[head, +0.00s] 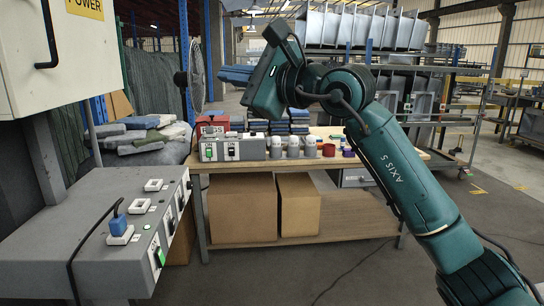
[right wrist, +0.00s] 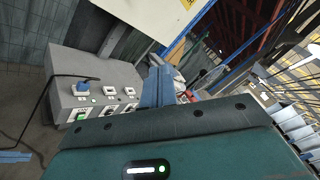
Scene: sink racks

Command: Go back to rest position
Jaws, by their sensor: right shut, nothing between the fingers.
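My right arm comes in from the right in the head view, bent at the elbow, with its teal hand raised above the workbench. My right gripper (head: 224,74) points left, its blue fingers together and empty. The fingers (right wrist: 157,72) also show side by side in the right wrist view, in front of the grey socket box. No object is in its grasp. My left gripper is in neither view.
A grey socket box (head: 95,255) with a blue plug (head: 117,224) stands at the left, under a white cabinet (head: 60,55). Cardboard boxes (head: 242,210) sit below. Floor is open in front.

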